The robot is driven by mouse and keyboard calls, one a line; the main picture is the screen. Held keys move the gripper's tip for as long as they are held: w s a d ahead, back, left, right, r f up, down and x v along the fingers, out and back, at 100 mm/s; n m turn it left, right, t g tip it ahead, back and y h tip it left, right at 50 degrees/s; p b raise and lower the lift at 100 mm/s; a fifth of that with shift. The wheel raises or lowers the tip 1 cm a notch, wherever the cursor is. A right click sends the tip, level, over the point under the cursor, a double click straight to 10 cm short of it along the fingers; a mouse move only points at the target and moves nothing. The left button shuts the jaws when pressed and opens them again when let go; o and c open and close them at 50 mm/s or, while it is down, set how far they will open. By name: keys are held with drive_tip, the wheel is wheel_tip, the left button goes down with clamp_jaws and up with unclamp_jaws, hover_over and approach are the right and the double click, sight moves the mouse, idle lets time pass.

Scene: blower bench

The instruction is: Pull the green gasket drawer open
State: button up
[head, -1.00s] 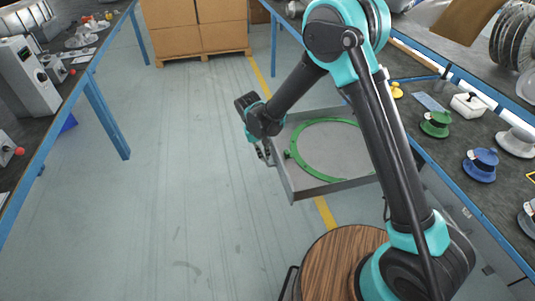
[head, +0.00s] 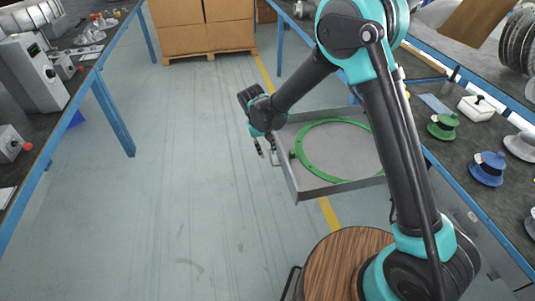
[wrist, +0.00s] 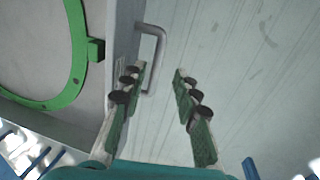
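The gasket drawer (head: 340,189) is a grey tray standing well out from under the right bench, with a green gasket ring (head: 307,166) lying in it. The ring and its small tab also show in the wrist view (wrist: 76,60). The drawer's grey bar handle (wrist: 161,48) sticks out from the front panel. My gripper (head: 267,152) is at the drawer's front. In the wrist view my gripper (wrist: 158,72) has its two fingers spread apart. The near end of the handle shows between them, close to the left finger; I cannot tell whether they touch.
A wooden round top (head: 335,262) is at the front. Boxes on a pallet (head: 205,30) stand at the back. The floor left of the drawer is clear.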

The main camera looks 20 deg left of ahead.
wheel_tip(320, 180, up, 9)
drive_tip(key=s+a, duration=0.1)
drive_tip(key=shift+a+r, duration=0.2)
drive_tip(key=shift+a, duration=0.1)
drive_tip(key=w+d+r+m+y, duration=0.1)
drive_tip(key=w+d+r+m, duration=0.15)
drive_tip(key=d, duration=1.15)
drive_tip(key=w+d+r+m+y, duration=0.1)
drive_tip(key=w+d+r, duration=0.15)
drive_tip(key=d, duration=1.25)
drive_tip(key=s+d+f+m+t, duration=0.1)
drive_tip(key=s+d+f+m, duration=0.1)
drive_tip(key=s+d, duration=0.4)
drive_tip(key=s+d+f+m+t, duration=0.1)
drive_tip(key=s+d, duration=0.6)
drive_tip(key=d, duration=0.8)
drive_tip(key=shift+d+f+m+t, duration=0.3)
drive_tip(key=shift+f+m+t, duration=0.05)
drive_tip(key=shift+f+t, duration=0.15)
